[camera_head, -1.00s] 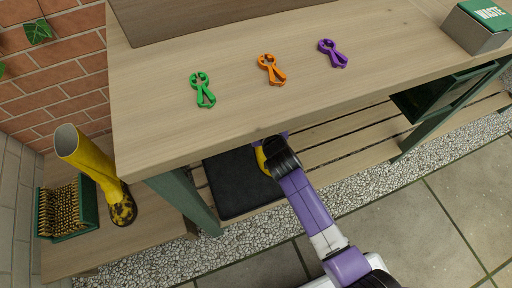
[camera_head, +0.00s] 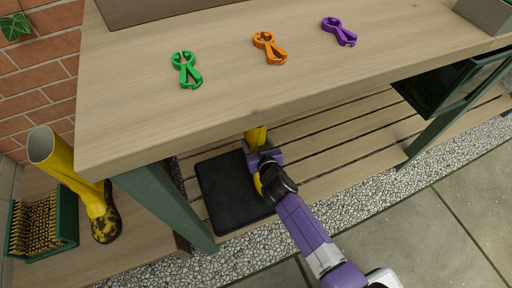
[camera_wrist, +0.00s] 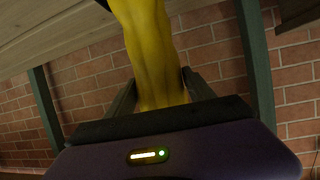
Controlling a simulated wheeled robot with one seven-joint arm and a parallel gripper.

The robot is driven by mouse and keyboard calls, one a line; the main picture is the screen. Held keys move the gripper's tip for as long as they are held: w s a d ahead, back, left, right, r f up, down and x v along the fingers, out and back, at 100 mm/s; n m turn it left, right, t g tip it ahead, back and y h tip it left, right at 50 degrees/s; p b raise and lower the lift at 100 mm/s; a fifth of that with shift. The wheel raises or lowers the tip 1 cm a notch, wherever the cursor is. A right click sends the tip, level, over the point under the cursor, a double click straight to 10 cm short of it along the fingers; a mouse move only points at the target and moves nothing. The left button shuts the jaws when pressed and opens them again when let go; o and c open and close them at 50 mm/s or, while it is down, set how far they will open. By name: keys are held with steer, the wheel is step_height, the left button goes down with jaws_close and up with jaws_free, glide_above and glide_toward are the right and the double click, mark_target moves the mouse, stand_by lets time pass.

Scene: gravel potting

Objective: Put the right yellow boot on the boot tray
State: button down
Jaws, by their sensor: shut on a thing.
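A yellow boot (camera_head: 256,135) is in my gripper (camera_head: 264,156), below the workbench top. In the wrist view the boot shaft (camera_wrist: 152,50) stands between the two fingers (camera_wrist: 160,96), which are shut on it. Another bit of yellow shows beside my wrist, at the right edge of the black boot tray (camera_head: 222,200). The tray lies flat on the slatted lower shelf. My arm and the bench top hide much of the held boot, so I cannot tell whether its sole touches the tray. A second yellow boot (camera_head: 88,180), with a dark mottled foot, stands at the left.
A green-framed boot brush (camera_head: 66,215) is beside the standing boot. The bench top (camera_head: 220,110) overhangs the shelf, with a green leg (camera_head: 165,205) left of the tray. Green, orange and purple clips lie on top. Shelf slats (camera_head: 340,145) to the right are clear.

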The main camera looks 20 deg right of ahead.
steer(key=shift+w+f, duration=0.1)
steer(key=shift+f, duration=0.6)
steer(key=shift+f+b, duration=0.1)
steer(key=shift+b, duration=0.3)
steer(key=shift+c, duration=1.8)
jaws_free()
steer(key=shift+f, duration=0.1)
steer(key=shift+s+r+p, duration=0.2)
steer(key=shift+s+p, duration=0.1)
steer(key=p+v, duration=0.3)
steer(key=v, duration=0.8)
steer(key=shift+s, duration=0.25)
